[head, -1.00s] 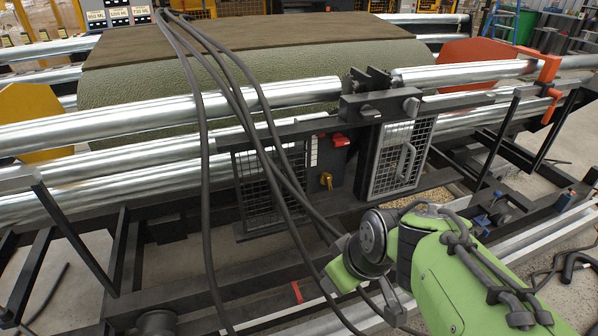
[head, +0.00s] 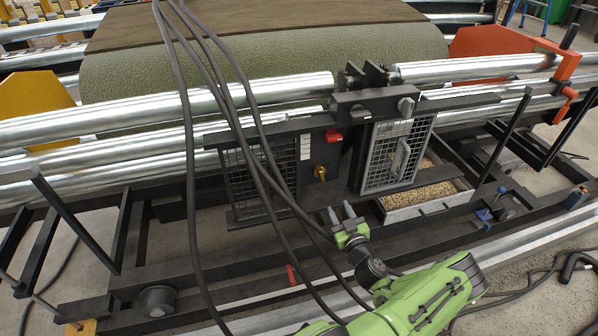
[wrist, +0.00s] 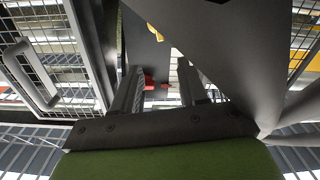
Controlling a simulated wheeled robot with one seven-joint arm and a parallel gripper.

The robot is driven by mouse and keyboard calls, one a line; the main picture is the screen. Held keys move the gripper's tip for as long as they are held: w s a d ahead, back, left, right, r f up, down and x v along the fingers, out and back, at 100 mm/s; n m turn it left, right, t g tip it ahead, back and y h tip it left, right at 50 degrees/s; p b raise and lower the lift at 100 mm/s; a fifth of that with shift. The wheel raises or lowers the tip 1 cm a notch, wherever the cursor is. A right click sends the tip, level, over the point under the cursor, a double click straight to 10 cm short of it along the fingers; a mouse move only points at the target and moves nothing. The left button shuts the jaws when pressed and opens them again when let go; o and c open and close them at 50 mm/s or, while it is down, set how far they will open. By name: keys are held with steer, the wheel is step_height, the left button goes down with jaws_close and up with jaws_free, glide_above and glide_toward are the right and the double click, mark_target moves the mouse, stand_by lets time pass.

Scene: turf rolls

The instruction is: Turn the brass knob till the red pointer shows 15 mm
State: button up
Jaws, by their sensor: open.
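The brass knob (head: 320,173) sits on the dark panel (head: 337,165) between two mesh guards. In the wrist view, a yellow piece that looks like the knob (wrist: 155,32) shows near the top. A pale marked strip (head: 305,147) is on the panel, up and left of the knob; its marks and any red pointer on it are too small to read. My gripper (head: 340,209) is open and empty, below and slightly right of the knob, apart from it. Its fingers (wrist: 157,78) also show in the wrist view.
A red part (head: 333,135) juts out above the knob. Black cables (head: 257,130) hang in front of the left mesh guard, close to the knob. The right mesh door (head: 396,155) has a grey handle. A tray of granules (head: 428,197) lies below it.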

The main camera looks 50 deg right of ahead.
mark_target(322, 176)
steer(key=b+x, duration=0.3)
steer(key=x, duration=1.2)
steer(key=shift+w+d, duration=0.2)
steer(key=shift+w, duration=0.05)
jaws_close()
